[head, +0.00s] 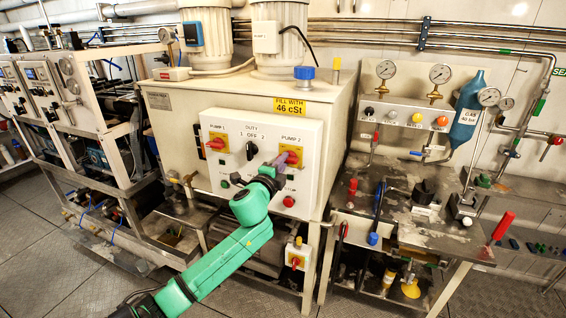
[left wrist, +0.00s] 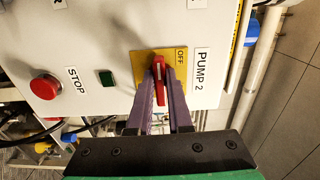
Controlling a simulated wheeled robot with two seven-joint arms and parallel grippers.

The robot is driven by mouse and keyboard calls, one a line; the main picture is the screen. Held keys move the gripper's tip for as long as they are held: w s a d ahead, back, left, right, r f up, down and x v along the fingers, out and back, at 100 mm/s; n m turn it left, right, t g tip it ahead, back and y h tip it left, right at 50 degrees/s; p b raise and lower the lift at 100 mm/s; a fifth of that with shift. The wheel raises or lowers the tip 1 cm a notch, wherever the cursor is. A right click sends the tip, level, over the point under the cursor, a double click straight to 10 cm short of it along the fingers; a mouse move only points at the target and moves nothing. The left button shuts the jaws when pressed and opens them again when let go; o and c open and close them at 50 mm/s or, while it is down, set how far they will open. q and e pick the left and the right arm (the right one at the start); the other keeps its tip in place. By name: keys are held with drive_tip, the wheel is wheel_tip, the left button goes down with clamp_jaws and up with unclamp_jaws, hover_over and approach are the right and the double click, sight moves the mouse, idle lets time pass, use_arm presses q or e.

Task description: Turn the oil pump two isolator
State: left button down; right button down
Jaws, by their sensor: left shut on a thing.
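The pump 2 isolator is a red rotary handle on a yellow plate (head: 291,153) at the right of the white control panel (head: 232,175). In the left wrist view the red handle (left wrist: 159,80) stands between my purple fingers, on the yellow plate marked OFF under the PUMP 2 label. My left gripper (head: 283,161) is shut on this handle. The fingers hide part of the handle in the head view. My right gripper is in neither view.
The panel also has the red pump 1 isolator (head: 216,143), a black duty selector (head: 251,150) and a red stop button (head: 288,201). A workbench (head: 405,225) with valves stands to the right. Open floor lies in front.

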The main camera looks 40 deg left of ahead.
use_arm(q)
drive_tip(key=c, duration=0.8)
unclamp_jaws()
drive_tip(key=shift+c, duration=0.2)
drive_tip(key=b+v, duration=0.2)
drive_tip(key=v, duration=1.2)
drive_tip(key=shift+s+b, duration=0.25)
drive_tip(key=shift+b, duration=0.1)
drive_tip(key=shift+d, duration=0.15)
